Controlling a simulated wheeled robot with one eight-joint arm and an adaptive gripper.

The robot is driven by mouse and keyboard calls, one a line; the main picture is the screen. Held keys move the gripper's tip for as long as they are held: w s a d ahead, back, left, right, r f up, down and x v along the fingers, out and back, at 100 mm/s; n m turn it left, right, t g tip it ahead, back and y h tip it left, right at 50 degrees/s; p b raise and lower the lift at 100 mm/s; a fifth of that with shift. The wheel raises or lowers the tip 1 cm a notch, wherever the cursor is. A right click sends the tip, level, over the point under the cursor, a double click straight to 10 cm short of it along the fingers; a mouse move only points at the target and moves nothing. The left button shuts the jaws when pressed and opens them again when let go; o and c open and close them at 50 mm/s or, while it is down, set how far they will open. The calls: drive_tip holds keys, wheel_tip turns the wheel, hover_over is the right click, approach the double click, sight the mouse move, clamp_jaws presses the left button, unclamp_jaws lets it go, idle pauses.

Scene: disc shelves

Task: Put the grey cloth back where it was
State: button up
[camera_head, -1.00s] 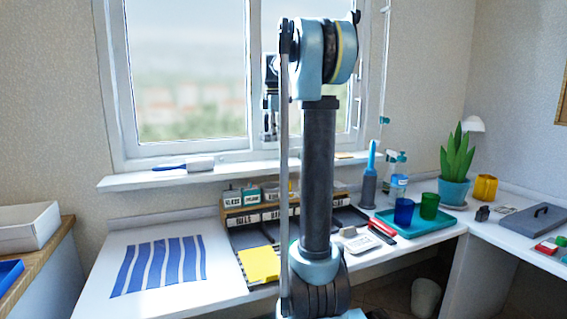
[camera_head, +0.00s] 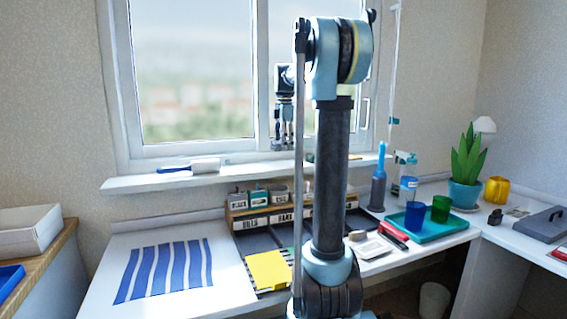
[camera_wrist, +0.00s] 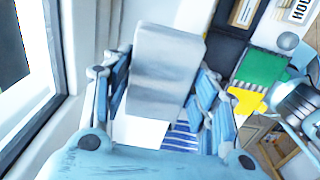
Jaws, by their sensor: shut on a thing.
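My gripper (camera_head: 283,142) hangs in front of the window, above the sill, beside my upright arm. In the wrist view my gripper (camera_wrist: 165,98) is shut on the grey cloth (camera_wrist: 165,55), a pale grey folded piece between the blue fingers. The fingers hide part of its sides. In the head view the cloth is too small to make out at the gripper.
The window sill (camera_head: 125,185) carries a blue-and-white brush (camera_head: 190,166). Below are a blue-striped mat (camera_head: 165,270), a labelled organiser (camera_head: 240,213) and a yellow sheet (camera_head: 268,270). A teal tray (camera_head: 452,230) with cups stands right. The desk's left part is otherwise clear.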

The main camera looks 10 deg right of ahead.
sight(284, 164)
drive_tip(key=shift+f, duration=3.2)
drive_tip(key=o, duration=1.3)
drive_tip(key=shift+r, duration=0.15)
wheel_tip(284, 164, up, 12)
drive_tip(key=shift+f, duration=0.1)
